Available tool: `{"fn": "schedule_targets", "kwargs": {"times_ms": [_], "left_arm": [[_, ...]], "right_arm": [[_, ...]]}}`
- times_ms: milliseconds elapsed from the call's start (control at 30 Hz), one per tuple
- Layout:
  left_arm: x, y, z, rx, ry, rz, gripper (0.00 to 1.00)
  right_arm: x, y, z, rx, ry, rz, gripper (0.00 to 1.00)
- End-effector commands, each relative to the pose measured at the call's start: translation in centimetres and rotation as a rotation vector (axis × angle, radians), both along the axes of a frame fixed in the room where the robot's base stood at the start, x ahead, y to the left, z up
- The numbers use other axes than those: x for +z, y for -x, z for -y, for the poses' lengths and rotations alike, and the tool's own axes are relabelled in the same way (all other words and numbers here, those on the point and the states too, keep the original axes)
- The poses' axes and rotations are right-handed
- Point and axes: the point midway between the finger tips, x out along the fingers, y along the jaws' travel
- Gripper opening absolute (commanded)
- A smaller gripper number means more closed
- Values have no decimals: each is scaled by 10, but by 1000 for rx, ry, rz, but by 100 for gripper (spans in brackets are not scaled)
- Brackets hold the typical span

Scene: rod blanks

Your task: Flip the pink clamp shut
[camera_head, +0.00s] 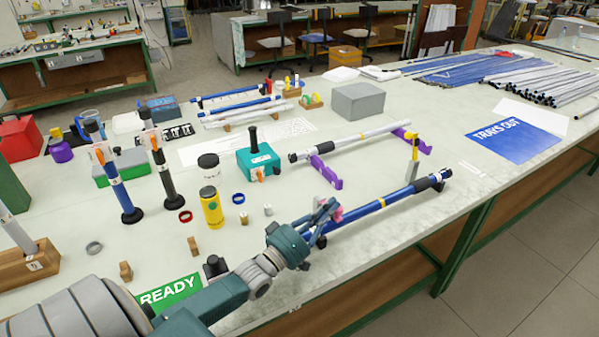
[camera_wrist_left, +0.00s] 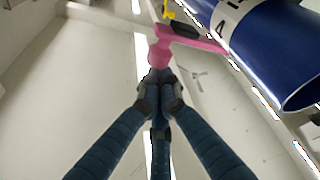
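The fingers of my left gripper (camera_wrist_left: 159,92) come together around the narrow lower end of the clamp's pink piece. Part of that end is hidden between the fingers. My right gripper is in neither view.
A yellow clamp (camera_head: 413,150) stands upright near the rod's far end. A silver rod (camera_head: 355,140) lies on purple supports (camera_head: 326,172) behind. A yellow bottle (camera_head: 211,208) and teal box (camera_head: 258,163) stand to the left. The table right of the blue rod is mostly clear.

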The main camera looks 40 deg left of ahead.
Motion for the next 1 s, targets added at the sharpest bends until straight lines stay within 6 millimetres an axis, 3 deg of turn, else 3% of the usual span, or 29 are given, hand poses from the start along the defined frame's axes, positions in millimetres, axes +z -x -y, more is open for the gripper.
{"fn": "schedule_targets", "kwargs": {"times_ms": [767,867,1000], "left_arm": [[-6,2,3,0,1,-2,0],[-8,7,3,-1,1,-3,0],[-11,28,0,-1,0,-5,0]], "right_arm": [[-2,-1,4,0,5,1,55],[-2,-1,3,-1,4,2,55],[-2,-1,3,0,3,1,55]]}}
